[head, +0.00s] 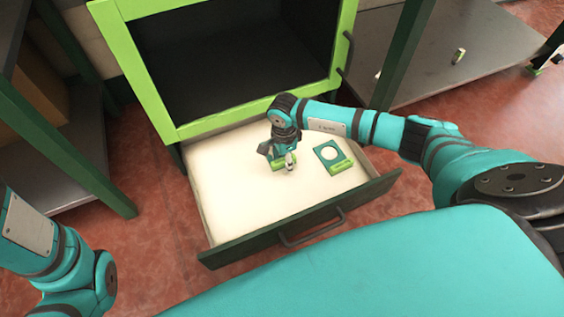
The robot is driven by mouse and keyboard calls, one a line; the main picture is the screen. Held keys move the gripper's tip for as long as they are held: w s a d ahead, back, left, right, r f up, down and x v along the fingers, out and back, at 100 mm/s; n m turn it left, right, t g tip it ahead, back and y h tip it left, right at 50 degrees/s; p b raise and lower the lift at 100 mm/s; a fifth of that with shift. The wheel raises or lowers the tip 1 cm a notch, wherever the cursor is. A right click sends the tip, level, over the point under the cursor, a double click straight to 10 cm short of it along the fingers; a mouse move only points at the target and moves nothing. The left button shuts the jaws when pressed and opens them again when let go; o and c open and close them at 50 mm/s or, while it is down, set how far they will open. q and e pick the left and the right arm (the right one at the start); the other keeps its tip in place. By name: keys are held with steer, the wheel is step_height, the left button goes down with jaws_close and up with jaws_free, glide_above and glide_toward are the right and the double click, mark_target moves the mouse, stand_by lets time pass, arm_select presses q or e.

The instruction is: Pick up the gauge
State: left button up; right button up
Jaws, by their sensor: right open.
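The gauge seems to be the flat dark green plate (326,148) with a round opening and a light green bar along its near edge. It lies flat on the white floor of the pulled-out drawer, on the right side. My right gripper (281,167) is open and points down over the drawer floor, a little left of the plate and apart from it. A light green piece shows at the fingers; I cannot tell whether it is part of the gripper or a separate thing below. My left arm shows at the lower left, but its fingers are out of the picture.
The drawer (229,203) has low walls and a dark green front with a handle (312,230). Above it stands an open light green cabinet (240,102). A grey table (440,50) is at the right, with a small item (459,56) on it. Grey shelving stands left.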

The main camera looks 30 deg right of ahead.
jaws_close()
steer(key=shift+r, duration=0.1)
steer(key=shift+r, duration=0.1)
stand_by(0.3)
